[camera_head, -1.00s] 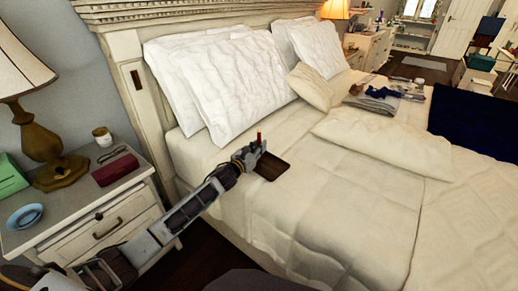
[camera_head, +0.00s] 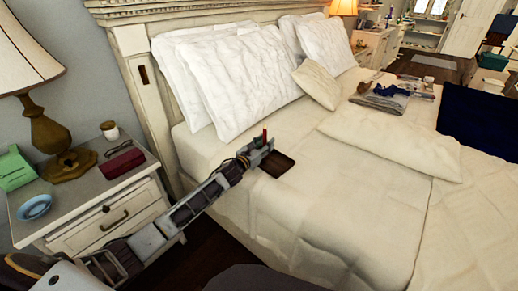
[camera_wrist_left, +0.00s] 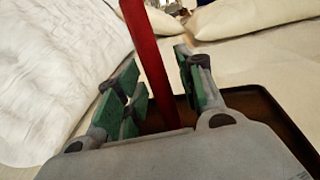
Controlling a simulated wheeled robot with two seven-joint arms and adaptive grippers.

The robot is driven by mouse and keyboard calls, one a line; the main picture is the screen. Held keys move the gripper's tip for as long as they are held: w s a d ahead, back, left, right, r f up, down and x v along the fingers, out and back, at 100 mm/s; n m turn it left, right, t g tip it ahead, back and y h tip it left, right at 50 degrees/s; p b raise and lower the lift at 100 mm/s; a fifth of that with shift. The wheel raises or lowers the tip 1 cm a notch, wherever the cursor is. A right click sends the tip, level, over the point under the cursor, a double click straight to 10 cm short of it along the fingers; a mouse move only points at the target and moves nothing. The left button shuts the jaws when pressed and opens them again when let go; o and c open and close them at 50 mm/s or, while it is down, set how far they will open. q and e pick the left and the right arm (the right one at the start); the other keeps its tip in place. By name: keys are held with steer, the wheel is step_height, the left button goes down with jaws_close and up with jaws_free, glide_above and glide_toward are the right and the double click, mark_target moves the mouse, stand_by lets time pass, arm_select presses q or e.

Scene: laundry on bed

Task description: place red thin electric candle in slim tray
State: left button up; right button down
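The red thin candle (camera_wrist_left: 150,55) stands roughly upright between the fingers of my left gripper (camera_wrist_left: 160,85); it leans in the left wrist view. A gap shows between the candle and the right finger, so the gripper looks open around it. The candle's lower end is partly hidden by the gripper body, so I cannot tell what it rests on. In the head view the candle (camera_head: 265,136) rises above my left gripper (camera_head: 262,151). The slim dark brown tray (camera_head: 277,166) lies on the bed beside the gripper and under it in the wrist view (camera_wrist_left: 262,112). My right gripper is not in view.
White pillows (camera_head: 240,85) lean on the headboard behind the tray. A nightstand (camera_head: 85,205) with a lamp (camera_head: 50,130), blue dish (camera_head: 35,207) and dark red case (camera_head: 121,162) stands left. Folded clothes (camera_head: 380,100) lie farther along the bed. The bed around the tray is clear.

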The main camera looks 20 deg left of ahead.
arm_select(q)
steer(key=shift+r, duration=0.15)
steer(key=shift+s, duration=0.1)
steer(key=shift+s+a, duration=0.15)
steer(key=shift+s, duration=0.35)
steer(key=shift+p+v, duration=0.55)
steer(key=shift+v, duration=3.6)
steer(key=shift+p+v, duration=0.35)
steer(key=shift+v, duration=0.5)
steer(key=shift+s+a, duration=0.15)
steer(key=shift+s, duration=0.2)
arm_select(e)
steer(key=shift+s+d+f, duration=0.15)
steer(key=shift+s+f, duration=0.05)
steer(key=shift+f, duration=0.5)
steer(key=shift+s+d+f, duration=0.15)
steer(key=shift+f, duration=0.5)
